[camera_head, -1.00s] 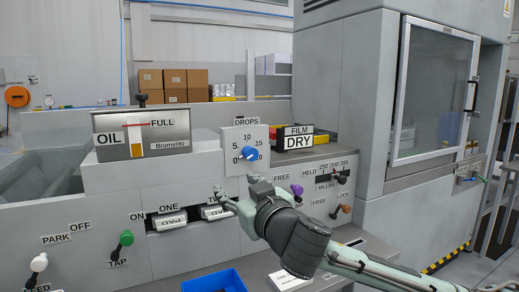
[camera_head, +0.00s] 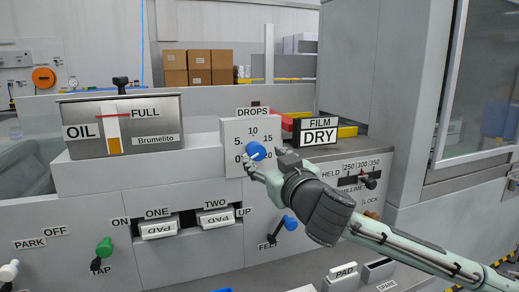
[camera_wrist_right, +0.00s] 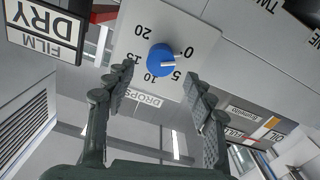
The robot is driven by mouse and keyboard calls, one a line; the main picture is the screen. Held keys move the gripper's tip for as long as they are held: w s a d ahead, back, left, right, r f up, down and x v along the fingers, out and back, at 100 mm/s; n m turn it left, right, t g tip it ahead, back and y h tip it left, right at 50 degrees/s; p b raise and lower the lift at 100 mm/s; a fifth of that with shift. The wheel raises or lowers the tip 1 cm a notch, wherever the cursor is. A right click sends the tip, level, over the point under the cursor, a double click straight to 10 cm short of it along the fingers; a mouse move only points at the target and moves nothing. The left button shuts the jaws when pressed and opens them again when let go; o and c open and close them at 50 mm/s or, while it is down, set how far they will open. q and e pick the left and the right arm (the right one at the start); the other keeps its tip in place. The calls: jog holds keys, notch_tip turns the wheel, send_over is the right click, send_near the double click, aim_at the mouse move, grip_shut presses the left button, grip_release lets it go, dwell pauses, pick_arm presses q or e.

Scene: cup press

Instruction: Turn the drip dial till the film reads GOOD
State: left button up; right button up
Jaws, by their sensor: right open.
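The drip dial is a blue knob (camera_head: 256,151) with a white pointer on a pale plate (camera_head: 238,134) labelled DROPS. In the right wrist view the knob (camera_wrist_right: 161,60) appears inverted, its pointer between 0 and 5. The film sign (camera_head: 319,135) reads DRY; it also shows upside down in the wrist view (camera_wrist_right: 44,30). My right gripper (camera_head: 262,166) is open, its fingertips near the knob's lower side in the head view. In the wrist view its two fingers (camera_wrist_right: 158,76) stand apart on either side below the knob; contact cannot be told. My left gripper is not in view.
An OIL gauge box (camera_head: 122,127) stands left of the dial. Below are PAD slots (camera_head: 157,228), a green TAP lever (camera_head: 104,247) and a blue lever (camera_head: 288,222). A slider lever (camera_head: 370,182) sits to the right. A large cabinet (camera_head: 420,110) stands far right.

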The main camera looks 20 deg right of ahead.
aim_at(258, 152)
jog(key=w, duration=0.4)
jog(key=shift+w+a+p, duration=0.1)
jog(key=shift+w+p, duration=0.05)
jog(key=shift+p, duration=0.15)
jog(key=shift+w, duration=0.65)
jog(key=c, duration=0.4)
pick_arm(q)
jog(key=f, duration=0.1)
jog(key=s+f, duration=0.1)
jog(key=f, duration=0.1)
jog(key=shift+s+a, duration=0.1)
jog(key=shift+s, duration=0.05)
pick_arm(e)
jog(key=c, duration=0.8)
